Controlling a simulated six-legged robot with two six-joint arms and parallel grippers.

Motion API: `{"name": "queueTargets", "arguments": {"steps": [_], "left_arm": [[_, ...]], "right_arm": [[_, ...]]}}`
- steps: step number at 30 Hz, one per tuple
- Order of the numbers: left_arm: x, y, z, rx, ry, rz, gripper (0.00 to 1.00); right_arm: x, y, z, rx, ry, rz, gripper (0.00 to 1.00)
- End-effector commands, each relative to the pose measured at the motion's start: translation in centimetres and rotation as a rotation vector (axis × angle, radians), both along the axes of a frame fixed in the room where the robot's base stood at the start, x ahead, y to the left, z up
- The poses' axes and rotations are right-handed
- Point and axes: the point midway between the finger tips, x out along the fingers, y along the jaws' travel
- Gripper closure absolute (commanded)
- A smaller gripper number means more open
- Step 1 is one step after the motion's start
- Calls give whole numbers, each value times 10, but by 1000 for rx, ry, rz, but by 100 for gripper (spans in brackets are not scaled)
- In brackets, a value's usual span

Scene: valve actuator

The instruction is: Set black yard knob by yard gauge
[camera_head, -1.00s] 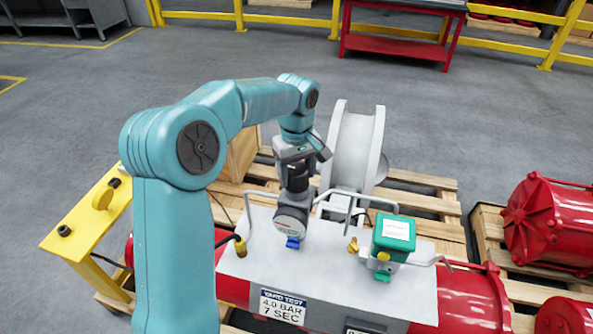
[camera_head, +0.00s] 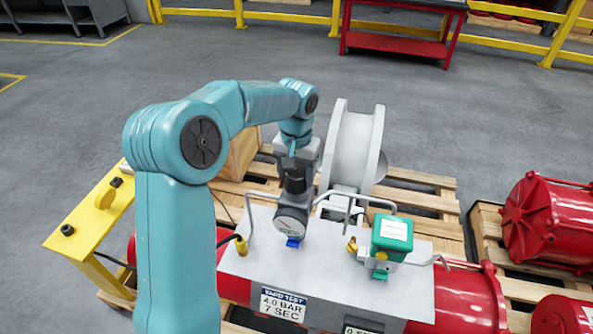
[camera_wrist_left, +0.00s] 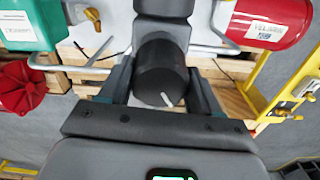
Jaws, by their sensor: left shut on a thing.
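The black yard knob (camera_wrist_left: 160,72) is a ridged cylinder with a white pointer mark, seen from above in the left wrist view. My left gripper (camera_wrist_left: 160,88) has one finger on each side of it and is shut on it. In the head view my left gripper (camera_head: 295,172) points down over the knob on top of the regulator. The yard gauge (camera_head: 291,224) is the round dial on the front of the regulator below the knob; its needle is too small to read. A placard (camera_head: 283,304) reads "YARD TEST 4.0 BAR 7 SEC". My right gripper is not in view.
A green box (camera_head: 391,235) and a yellow valve handle (camera_head: 352,245) stand to the right on the grey panel (camera_head: 330,270). Bent metal pipes (camera_head: 250,210) rise around the regulator. A white flanged spool (camera_head: 352,145) stands behind. A yellow stand (camera_head: 85,215) is at left.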

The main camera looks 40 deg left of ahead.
Motion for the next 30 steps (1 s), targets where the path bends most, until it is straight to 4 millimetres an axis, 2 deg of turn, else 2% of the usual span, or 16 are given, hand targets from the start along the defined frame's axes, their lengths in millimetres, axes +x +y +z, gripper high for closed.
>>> {"name": "queueTargets", "arguments": {"steps": [15, 30], "left_arm": [[-1, 0, -1, -1, 5, -411, 67], [-1, 0, -1, -1, 6, -546, 67]], "right_arm": [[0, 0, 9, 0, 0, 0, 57], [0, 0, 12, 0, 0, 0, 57]]}}
